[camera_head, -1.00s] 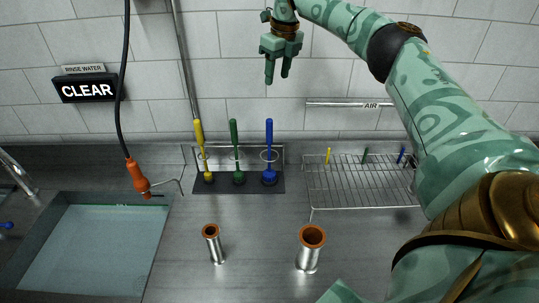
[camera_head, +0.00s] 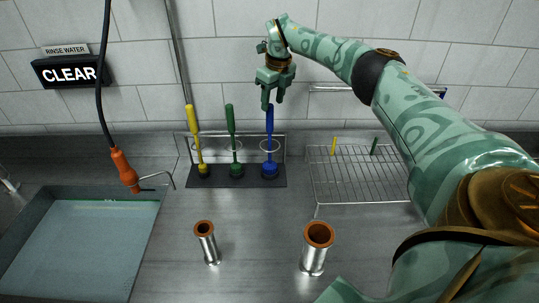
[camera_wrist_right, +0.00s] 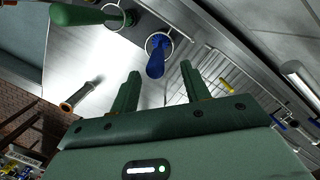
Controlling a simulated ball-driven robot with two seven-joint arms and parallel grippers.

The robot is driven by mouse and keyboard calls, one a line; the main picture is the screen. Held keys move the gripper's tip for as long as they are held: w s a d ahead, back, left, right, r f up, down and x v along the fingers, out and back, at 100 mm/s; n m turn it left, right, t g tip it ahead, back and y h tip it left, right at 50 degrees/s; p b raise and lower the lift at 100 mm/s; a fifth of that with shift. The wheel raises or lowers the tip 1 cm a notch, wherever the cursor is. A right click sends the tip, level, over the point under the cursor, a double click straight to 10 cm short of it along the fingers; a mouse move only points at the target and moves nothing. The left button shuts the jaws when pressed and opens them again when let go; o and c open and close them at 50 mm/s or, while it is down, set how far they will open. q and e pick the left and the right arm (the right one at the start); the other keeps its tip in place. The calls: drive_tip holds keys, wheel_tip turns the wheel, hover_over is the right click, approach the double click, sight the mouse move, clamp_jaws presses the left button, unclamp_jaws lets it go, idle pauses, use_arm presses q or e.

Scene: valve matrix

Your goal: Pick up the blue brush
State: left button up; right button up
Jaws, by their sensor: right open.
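The blue brush (camera_head: 270,145) stands upright in the rack at its right end, next to the green brush (camera_head: 232,140) and the yellow brush (camera_head: 194,140). My right gripper (camera_head: 272,101) is open, just above the top of the blue brush handle, and its fingers point down. In the right wrist view the blue brush (camera_wrist_right: 156,60) shows beyond and between the two open fingers (camera_wrist_right: 158,84), with nothing held. The green brush (camera_wrist_right: 78,15) is to its left there. My left gripper is not in view.
Two metal tubes with orange rims, a smaller one (camera_head: 207,243) and a larger one (camera_head: 314,250), stand on the counter in front. A wire rack (camera_head: 355,178) is at the right. A water-filled sink (camera_head: 75,250) and an orange-handled sprayer (camera_head: 126,170) are at the left.

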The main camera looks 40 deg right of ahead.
sight(270, 114)
drive_tip(key=f, duration=0.5)
drive_tip(key=shift+w+a+f, duration=0.3)
drive_tip(key=shift+w+f, duration=0.1)
drive_tip(key=shift+r, duration=0.1)
clamp_jaws()
